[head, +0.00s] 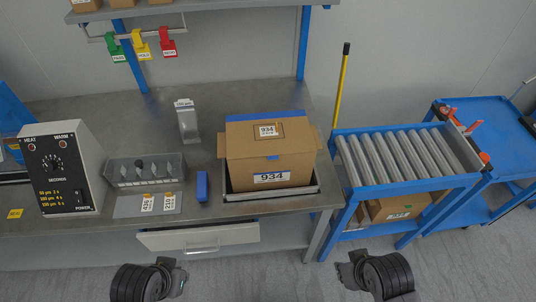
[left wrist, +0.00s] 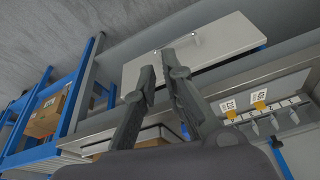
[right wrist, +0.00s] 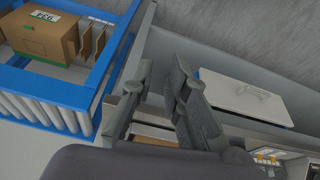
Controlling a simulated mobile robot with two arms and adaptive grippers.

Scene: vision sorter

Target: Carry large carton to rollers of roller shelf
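The large carton (head: 268,160) is a brown box labelled 934, upright in a shallow grey tray (head: 272,194) on the workbench in the head view. The roller shelf (head: 345,212) stands right of the bench, with bare grey rollers (head: 405,158) on its blue frame. My left gripper (head: 172,270) is low in front of the bench, apart from the carton; its fingers show a narrow gap in the left wrist view (left wrist: 158,62). My right gripper (head: 350,266) is below the roller shelf in the picture; its empty fingers stand apart in the right wrist view (right wrist: 164,62).
A smaller carton (head: 400,208) sits on the shelf's lower level. A yellow pole (head: 341,90) stands behind the rollers. A blue cart (head: 510,135) is at the right. A white drawer front (head: 198,237) juts out below the bench top. A blue block (head: 202,187) lies left of the tray.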

